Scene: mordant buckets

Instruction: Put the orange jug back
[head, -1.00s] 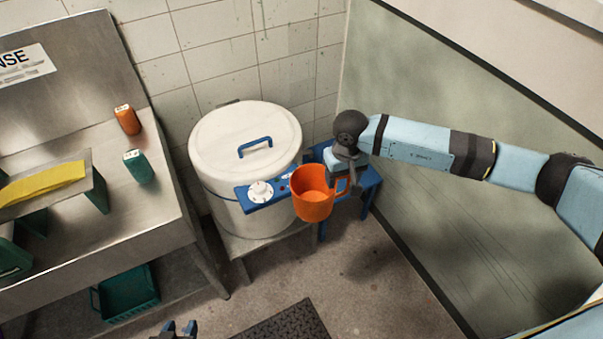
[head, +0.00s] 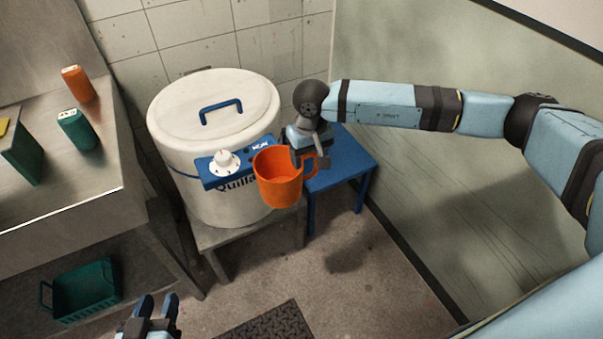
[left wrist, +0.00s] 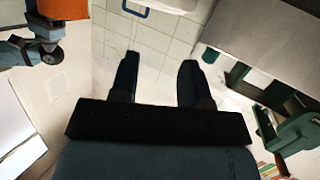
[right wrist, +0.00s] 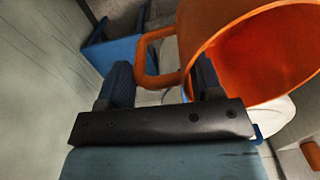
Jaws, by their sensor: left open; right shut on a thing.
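The orange jug (head: 279,180) is held in the air by my right gripper (head: 312,160), in front of the white lidded vat. Its open mouth shows in the head view. In the right wrist view the jug (right wrist: 255,50) fills the upper right, and its handle lies between the fingers of my right gripper (right wrist: 165,85). A blue stool (head: 345,160) stands behind and to the right of the jug, its top partly hidden by my gripper. My left gripper (head: 158,305) is open and empty at the bottom of the head view; its two spread fingers show in the left wrist view (left wrist: 160,80).
The white vat (head: 200,110) with a blue handle and control panel (head: 225,167) stands on a low metal stand. A steel counter (head: 60,180) at left holds an orange container (head: 79,84) and a green one (head: 76,130). A green basket (head: 87,290) sits below. The stool's visible top is bare.

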